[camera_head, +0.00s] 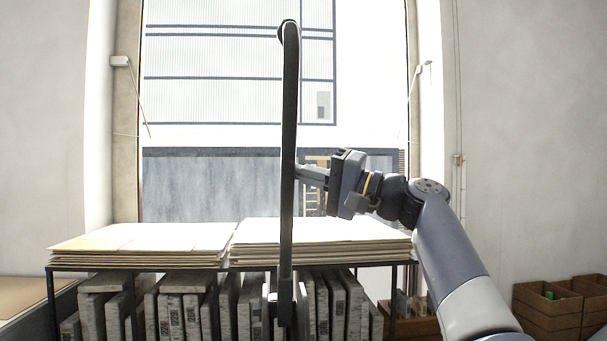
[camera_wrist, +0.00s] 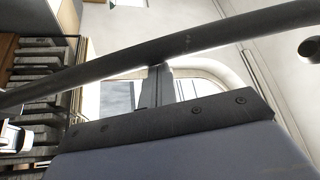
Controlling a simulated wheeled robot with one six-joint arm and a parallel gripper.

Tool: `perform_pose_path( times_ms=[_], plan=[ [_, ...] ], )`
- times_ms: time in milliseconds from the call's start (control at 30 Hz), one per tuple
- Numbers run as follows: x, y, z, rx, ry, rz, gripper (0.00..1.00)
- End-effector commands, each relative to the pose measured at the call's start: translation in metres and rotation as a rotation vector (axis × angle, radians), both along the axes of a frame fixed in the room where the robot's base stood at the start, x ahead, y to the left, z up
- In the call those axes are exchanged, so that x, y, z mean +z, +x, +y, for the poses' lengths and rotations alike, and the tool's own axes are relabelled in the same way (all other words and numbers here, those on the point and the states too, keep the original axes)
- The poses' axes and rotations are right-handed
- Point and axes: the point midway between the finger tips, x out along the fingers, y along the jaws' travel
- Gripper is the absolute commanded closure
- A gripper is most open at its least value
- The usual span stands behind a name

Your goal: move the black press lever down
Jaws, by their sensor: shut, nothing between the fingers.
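The black press lever (camera_head: 288,150) stands nearly upright in the head view, with a rounded knob at its top and its lower end near the shelf front. In the wrist view the lever (camera_wrist: 200,46) crosses the picture at a slant, close beyond my fingertips. My gripper (camera_head: 300,172) is at the right side of the lever, about halfway up. Its fingers (camera_wrist: 158,72) are shut together with nothing between them. The fingertips reach the lever's side in both views; I cannot tell whether they touch it. The lever's pivot is only partly visible.
Behind the lever, a dark-framed rack holds stacks of paper (camera_head: 150,238) on top and several grey stone slabs (camera_head: 190,283) below. A large window is behind. Wooden boxes (camera_head: 548,312) stand at the lower right. The space left of the lever looks clear above the paper.

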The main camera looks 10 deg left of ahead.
Motion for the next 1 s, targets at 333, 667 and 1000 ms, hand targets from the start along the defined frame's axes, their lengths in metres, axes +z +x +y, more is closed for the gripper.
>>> perform_pose_path(
  times_ms=[333,667,1000],
  plan=[
    [-0.006,-0.006,-0.002,0.000,0.005,-0.017,1.00],
    [-0.029,-0.035,-0.009,0.002,0.027,-0.109,1.00],
    [-0.060,-0.074,-0.019,0.002,0.062,-0.245,1.00]
  ],
)
